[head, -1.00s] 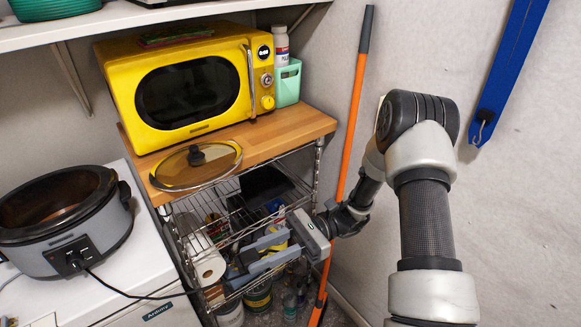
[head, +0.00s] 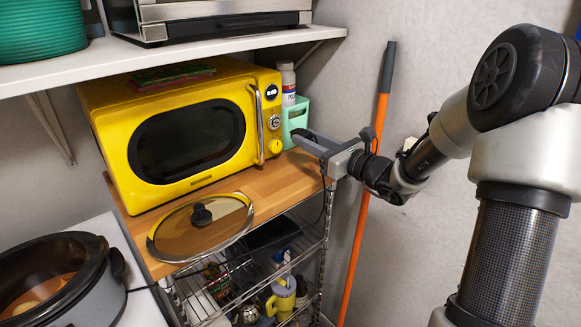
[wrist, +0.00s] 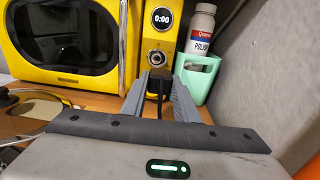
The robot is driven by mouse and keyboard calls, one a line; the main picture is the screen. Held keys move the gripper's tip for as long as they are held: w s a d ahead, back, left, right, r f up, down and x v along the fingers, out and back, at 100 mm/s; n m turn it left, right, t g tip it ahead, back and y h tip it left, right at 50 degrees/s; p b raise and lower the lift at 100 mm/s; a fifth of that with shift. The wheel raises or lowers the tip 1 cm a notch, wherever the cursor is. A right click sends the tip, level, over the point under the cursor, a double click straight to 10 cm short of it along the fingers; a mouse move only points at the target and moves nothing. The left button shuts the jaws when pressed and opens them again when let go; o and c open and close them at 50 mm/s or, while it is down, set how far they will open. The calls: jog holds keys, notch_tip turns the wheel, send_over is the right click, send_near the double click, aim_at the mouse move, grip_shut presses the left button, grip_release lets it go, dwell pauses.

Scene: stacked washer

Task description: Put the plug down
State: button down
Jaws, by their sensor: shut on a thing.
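My gripper (head: 304,142) is shut on the plug and holds it at the right end of the wooden shelf top (head: 225,185), in front of the green holder. In the wrist view, the dark plug (wrist: 158,84) sits between the two grey fingers of my gripper (wrist: 160,90), with a black cord trailing back from it. In the head view the fingers largely hide the plug. A thin dark cord hangs below the gripper beside the wire rack. I cannot tell whether the plug touches the wood.
A yellow microwave (head: 188,135) stands left of my gripper. A glass lid (head: 200,228) lies at the front of the wood. The green holder (head: 295,118) with a white bottle (head: 288,82) is just behind. An orange pole (head: 364,225) leans at right.

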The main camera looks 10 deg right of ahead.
aim_at(308, 177)
jog(key=shift+w+d+r, duration=0.1)
jog(key=shift+w+r, duration=0.1)
jog(key=shift+w, duration=0.15)
jog(key=shift+w+f, duration=0.1)
jog(key=shift+f, duration=0.2)
notch_tip(308, 177, down, 9)
jog(key=shift+d+f+b, duration=0.1)
jog(key=shift+b, duration=0.7)
jog(key=shift+f, duration=0.1)
jog(key=shift+f+b, duration=0.4)
jog(key=c, duration=1.4)
grip_release()
